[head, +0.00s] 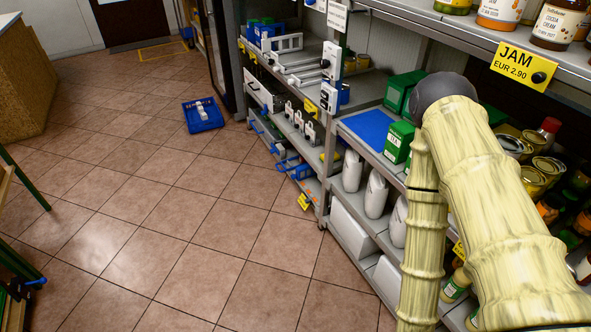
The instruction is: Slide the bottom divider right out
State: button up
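The shelving runs along the right side. Small white upright pieces show at a shelf end; an upper one (331,61) stands above a lower one (328,97). White rack-like pieces (285,43) lie on the shelf to their left. I cannot tell for sure which piece is the bottom divider. My arm, pale with dark joints, crosses the right side in front of the shelves. Its near part leads up to a dark round joint, and another part drops to the bottom edge. My gripper is not in view, so its state does not show.
A blue tray (202,116) with white items lies on the tiled floor (150,210). Green boxes (398,141) and a blue mat (369,128) are on a shelf, with white bottles (375,195) below. Jars stand at right. A wooden counter (38,85) is at left. The middle floor is clear.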

aim_at(305, 171)
jog(key=u, duration=1.25)
jog(key=i, duration=4.25)
jog(key=z, duration=2.7)
